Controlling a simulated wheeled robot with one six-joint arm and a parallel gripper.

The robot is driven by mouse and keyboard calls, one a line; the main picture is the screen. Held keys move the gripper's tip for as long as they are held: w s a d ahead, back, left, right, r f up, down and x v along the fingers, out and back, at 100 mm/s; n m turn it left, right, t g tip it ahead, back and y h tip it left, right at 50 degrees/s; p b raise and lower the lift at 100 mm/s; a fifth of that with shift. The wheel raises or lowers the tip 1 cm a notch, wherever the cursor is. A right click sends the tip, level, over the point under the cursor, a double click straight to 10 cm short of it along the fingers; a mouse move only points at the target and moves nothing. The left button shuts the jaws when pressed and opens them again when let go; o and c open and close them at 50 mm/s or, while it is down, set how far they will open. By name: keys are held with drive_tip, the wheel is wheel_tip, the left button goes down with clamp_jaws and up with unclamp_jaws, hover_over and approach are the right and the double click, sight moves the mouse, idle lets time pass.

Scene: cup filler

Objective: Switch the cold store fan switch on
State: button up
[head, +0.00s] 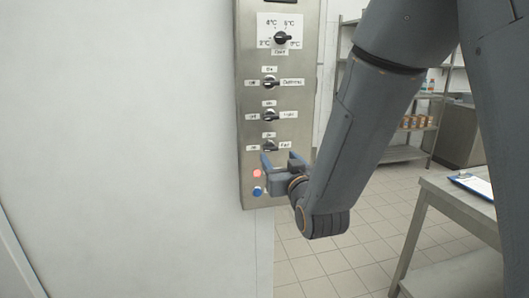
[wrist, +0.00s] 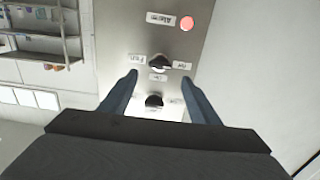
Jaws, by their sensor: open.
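The fan switch (head: 269,146) is a black rotary knob on a steel wall panel (head: 249,100), with Fan at its right, a label at its left and one above. It also shows in the wrist view (wrist: 159,62), upside down. I cannot tell clearly which way it points. My gripper (head: 281,158) is open and empty, just below and in front of the fan switch in the head view. In the wrist view its two blue fingertips (wrist: 160,75) are spread to either side, near the fan knob, with no visible contact.
The light switch (head: 270,115), defrost switch (head: 269,83) and temperature dial (head: 281,38) are above. A red lamp or button (head: 257,173) and a blue button (head: 257,191) are below. A steel table (head: 440,190) with a clipboard (head: 474,185) stands at right. Floor between is clear.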

sight(272, 149)
drive_tip(key=p+x, duration=0.1)
drive_tip(key=x, duration=0.6)
drive_tip(key=shift+w+f+p, duration=0.1)
drive_tip(key=shift+w+p, duration=0.1)
drive_tip(key=shift+p, duration=0.1)
drive_tip(key=c, duration=1.1)
drive_tip(key=shift+o, duration=0.2)
